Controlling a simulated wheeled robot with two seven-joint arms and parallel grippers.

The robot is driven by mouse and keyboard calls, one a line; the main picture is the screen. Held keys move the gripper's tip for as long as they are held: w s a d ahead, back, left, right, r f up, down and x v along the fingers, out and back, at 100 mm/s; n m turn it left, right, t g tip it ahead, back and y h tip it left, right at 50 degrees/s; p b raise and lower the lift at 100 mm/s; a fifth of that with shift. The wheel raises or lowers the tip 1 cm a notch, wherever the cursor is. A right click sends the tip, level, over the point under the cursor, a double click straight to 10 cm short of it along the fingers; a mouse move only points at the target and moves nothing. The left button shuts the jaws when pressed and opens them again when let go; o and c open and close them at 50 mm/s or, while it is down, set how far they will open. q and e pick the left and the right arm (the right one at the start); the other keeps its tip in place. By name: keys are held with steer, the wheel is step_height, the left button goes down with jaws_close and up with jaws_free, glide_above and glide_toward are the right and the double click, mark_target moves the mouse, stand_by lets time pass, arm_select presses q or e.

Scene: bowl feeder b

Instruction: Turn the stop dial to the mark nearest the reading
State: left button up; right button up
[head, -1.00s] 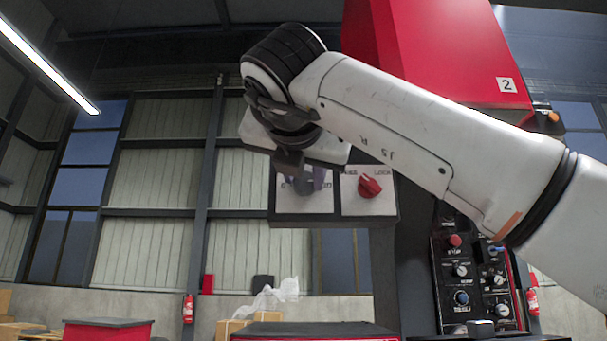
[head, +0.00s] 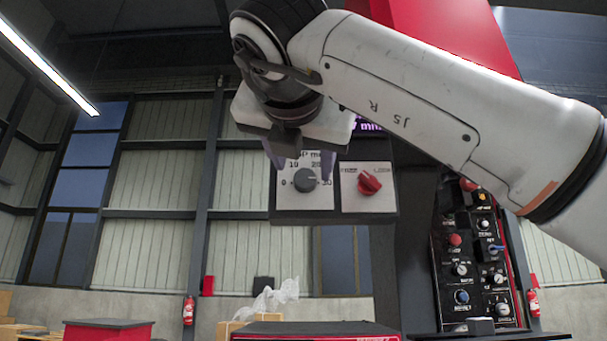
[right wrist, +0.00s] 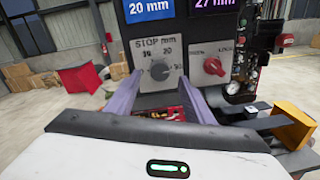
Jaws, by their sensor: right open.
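The stop dial (head: 304,180) is a dark round knob on a white plate, with marks from 0 to 30 around it. In the head view its light pointer line points to the right, toward the 30 side. It also shows in the right wrist view (right wrist: 160,70). In that view a blue display (right wrist: 149,8) reads 20 mm and a purple display (right wrist: 216,4) reads 27 mm. My right gripper (head: 302,168) is open and empty, its fingers apart in front of the plate, clear of the dial. My left gripper is not in view.
A red selector knob (head: 369,183) sits on the white plate just right of the dial. A black control panel (head: 468,262) with several knobs stands farther right. An orange block (right wrist: 293,127) shows at right in the wrist view.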

steer(key=s, duration=0.6)
steer(key=shift+s+a+b, duration=0.2)
steer(key=shift+s+b, duration=0.1)
